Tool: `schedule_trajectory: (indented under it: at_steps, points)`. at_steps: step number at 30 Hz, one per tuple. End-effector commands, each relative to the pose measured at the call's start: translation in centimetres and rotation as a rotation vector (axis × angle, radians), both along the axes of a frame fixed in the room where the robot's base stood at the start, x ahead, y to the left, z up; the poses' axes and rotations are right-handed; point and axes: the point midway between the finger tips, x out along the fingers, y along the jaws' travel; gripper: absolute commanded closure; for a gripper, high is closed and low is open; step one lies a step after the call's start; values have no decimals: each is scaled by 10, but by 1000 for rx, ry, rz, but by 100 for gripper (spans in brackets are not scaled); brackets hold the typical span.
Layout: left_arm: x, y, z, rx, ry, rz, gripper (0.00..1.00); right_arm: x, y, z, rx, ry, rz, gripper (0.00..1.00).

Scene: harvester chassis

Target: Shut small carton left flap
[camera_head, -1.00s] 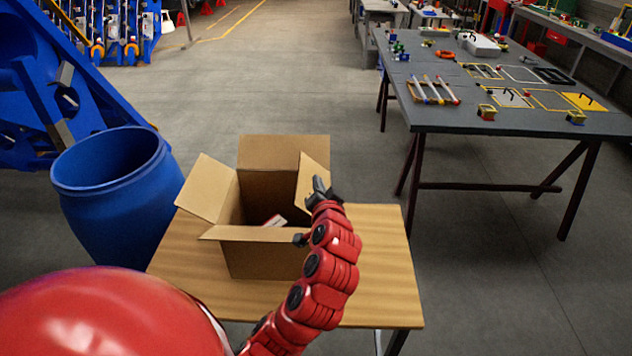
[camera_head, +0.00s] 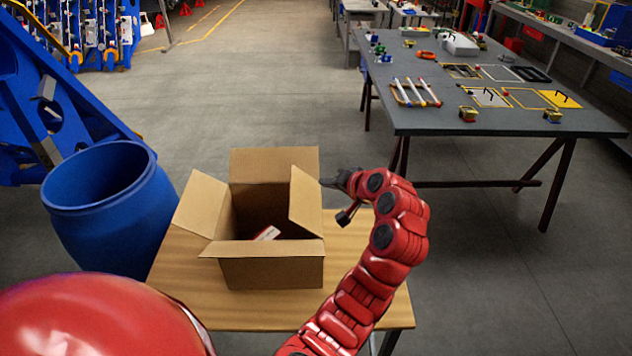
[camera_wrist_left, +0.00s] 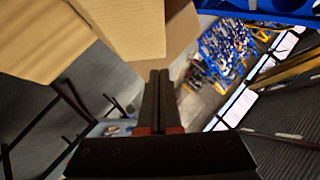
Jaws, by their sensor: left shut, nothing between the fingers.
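The small open carton (camera_head: 270,272) stands on a wooden table. Its flap at picture left (camera_head: 201,204) leans outward, open. Its back flap (camera_head: 274,164) stands up, and its front flap (camera_head: 262,249) sticks out toward me. Its flap at picture right (camera_head: 306,201) stands roughly upright, tilted a little over the opening. My left gripper (camera_head: 328,182) is shut and empty, just outside this right flap; contact is unclear. In the left wrist view, the shut fingers (camera_wrist_left: 160,78) point past cardboard (camera_wrist_left: 125,25). My right gripper is not in view.
A red and white item (camera_head: 267,234) lies inside the carton. The wooden table (camera_head: 345,245) has bare room right of the carton. A blue barrel (camera_head: 110,210) stands close at left. A grey workbench (camera_head: 420,120) with several tools is farther back right.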

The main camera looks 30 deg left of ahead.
Motion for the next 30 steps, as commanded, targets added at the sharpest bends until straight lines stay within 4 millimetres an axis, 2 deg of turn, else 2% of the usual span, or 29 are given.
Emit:
schedule_trajectory:
  at_steps: [4, 12, 15, 21, 30]
  points:
    - [8, 25, -9, -1, 1, 5, 100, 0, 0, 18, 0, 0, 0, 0]
    - [27, 69, -41, -3, 4, 5, 100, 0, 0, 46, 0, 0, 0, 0]
    - [21, 78, -53, -2, 3, 2, 100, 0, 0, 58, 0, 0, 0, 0]
    - [14, 89, -69, -2, -2, 2, 100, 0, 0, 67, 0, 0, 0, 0]
    - [14, 90, -74, -2, -4, -1, 100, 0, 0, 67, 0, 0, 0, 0]
